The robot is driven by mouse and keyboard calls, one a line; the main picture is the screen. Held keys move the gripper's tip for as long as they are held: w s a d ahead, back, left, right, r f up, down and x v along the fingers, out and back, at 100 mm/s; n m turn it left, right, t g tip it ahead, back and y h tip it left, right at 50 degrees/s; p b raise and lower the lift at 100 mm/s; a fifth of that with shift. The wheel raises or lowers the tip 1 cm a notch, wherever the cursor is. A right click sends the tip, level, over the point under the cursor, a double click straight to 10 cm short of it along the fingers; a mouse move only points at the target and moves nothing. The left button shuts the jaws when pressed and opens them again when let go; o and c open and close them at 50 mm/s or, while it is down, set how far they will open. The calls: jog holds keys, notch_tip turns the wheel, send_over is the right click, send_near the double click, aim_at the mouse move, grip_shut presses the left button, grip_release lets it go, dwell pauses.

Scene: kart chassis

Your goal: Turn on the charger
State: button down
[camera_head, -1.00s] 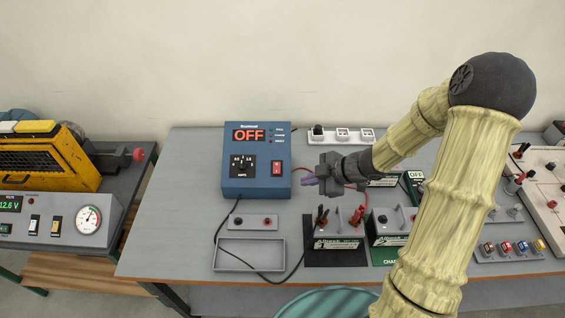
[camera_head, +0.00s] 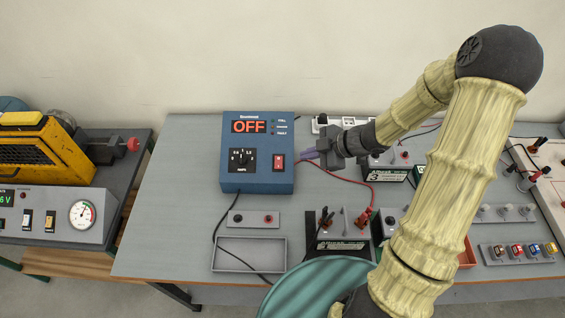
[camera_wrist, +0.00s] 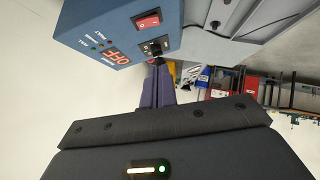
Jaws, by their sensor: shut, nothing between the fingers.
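The charger (camera_head: 257,178) is a blue box on the grey table, its red display (camera_head: 249,126) reading OFF. A red rocker switch (camera_head: 278,162) sits at the lower right of its front, and a black dial (camera_head: 242,160) at the lower left. My gripper (camera_head: 306,155) is shut and empty, its purple fingertips just right of the charger, near the switch's height. In the wrist view the fingers (camera_wrist: 158,84) point toward the charger (camera_wrist: 140,25), with the switch (camera_wrist: 147,20) and dial (camera_wrist: 155,46) beyond them. Whether the fingertips touch the charger I cannot tell.
A grey tray (camera_head: 249,240) and a small terminal block (camera_head: 253,219) lie in front of the charger. Batteries with clamps (camera_head: 343,236) stand to the right. Red and black cables run over the table. A panel with a gauge (camera_head: 82,213) is at left. Bare table (camera_head: 185,190) lies left of the charger.

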send_over(276, 167)
jog(key=s+d, duration=0.2)
jog(key=s, duration=0.1)
jog(key=f, duration=0.3)
jog(key=f+b, duration=0.1)
jog(key=f, duration=0.2)
jog(key=shift+w+d+f, duration=0.15)
jog(key=shift+w+f, duration=0.05)
jog(key=shift+f, duration=0.15)
jog(key=f, duration=0.1)
jog(key=w+f+p, duration=0.1)
jog(key=shift+w+d+f, duration=0.1)
jog(key=shift+f, duration=0.2)
jog(key=shift+w+f, duration=0.2)
jog(key=shift+f, duration=0.3)
jog(key=shift+f, duration=0.2)
